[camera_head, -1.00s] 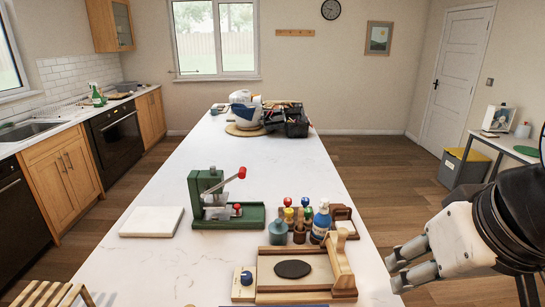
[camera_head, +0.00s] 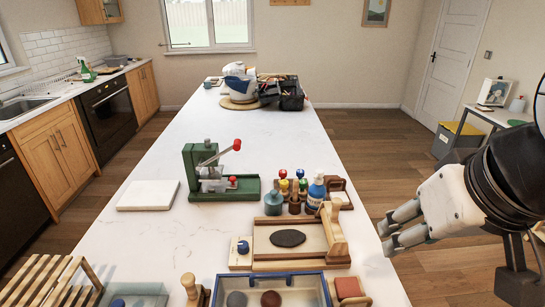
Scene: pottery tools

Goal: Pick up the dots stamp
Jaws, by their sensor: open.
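I cannot tell which thing is the dots stamp, as no dot pattern shows. Several small knobbed tools with red, yellow, green and blue tops (camera_head: 301,187) stand close together mid-counter. A pale block with a dark blue knob (camera_head: 241,248) sits left of a wooden tray (camera_head: 258,246) that holds a dark oval slab (camera_head: 288,238). A turned wooden handle (camera_head: 190,289) stands at the front edge of the view. My gripper (camera_head: 388,238) is open and empty at the right, its fingers pointing left, right of the wooden tray in the picture.
A green press with a red-tipped lever (camera_head: 208,172) and a white slab (camera_head: 148,195) stand left of the tools. A blue bottle (camera_head: 316,190) stands beside them. A blue-rimmed tray (camera_head: 322,284) and a wooden rack (camera_head: 48,284) are in front.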

